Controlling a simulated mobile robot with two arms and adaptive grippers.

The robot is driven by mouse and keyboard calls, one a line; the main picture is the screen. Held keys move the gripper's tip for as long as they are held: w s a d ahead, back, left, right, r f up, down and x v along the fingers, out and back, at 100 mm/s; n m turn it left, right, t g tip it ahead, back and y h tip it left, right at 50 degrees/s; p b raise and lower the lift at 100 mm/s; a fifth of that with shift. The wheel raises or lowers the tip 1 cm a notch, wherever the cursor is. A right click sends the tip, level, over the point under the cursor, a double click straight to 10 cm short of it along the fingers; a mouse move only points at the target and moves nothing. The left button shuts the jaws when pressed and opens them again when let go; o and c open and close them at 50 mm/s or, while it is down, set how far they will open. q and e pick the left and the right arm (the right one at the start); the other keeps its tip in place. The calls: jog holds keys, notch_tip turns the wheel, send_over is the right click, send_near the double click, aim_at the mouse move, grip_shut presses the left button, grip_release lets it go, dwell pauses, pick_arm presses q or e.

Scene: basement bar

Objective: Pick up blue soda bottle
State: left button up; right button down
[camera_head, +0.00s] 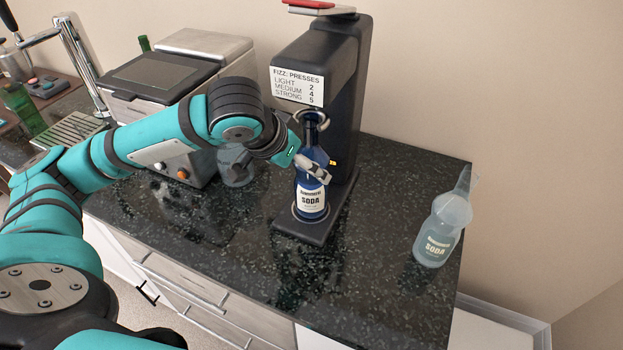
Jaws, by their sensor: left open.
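The blue soda bottle (312,196) stands upright on the base of the black soda machine (342,95), with its neck under the machine's ring. It has a white "SODA" label. My left arm comes in from the left, and its gripper (326,167) is open at the bottle's upper body, just above the label. The fingers overlap the bottle in the picture; whether they touch it I cannot tell. Part of the bottle's shoulder is hidden behind the gripper. My right gripper is not in view.
A pale translucent soda bottle (437,236) with a funnel-like top stands at the counter's right end. A grey machine (170,75) with knobs stands left, with a bluish container (238,165) beside it. Green bottles and a tap are further left. The dark counter (230,235) is clear in front.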

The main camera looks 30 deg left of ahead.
aim_at(308, 176)
pick_arm(q)
jog(key=p+x, duration=0.1)
jog(key=x, duration=0.6)
jog(key=shift+a+f, duration=0.15)
jog(key=shift+f, duration=0.15)
jog(key=shift+s, duration=0.1)
jog(key=c, duration=1.6)
jog(key=shift+r, duration=0.15)
jog(key=shift+c, duration=1.1)
jog(key=shift+r, duration=0.1)
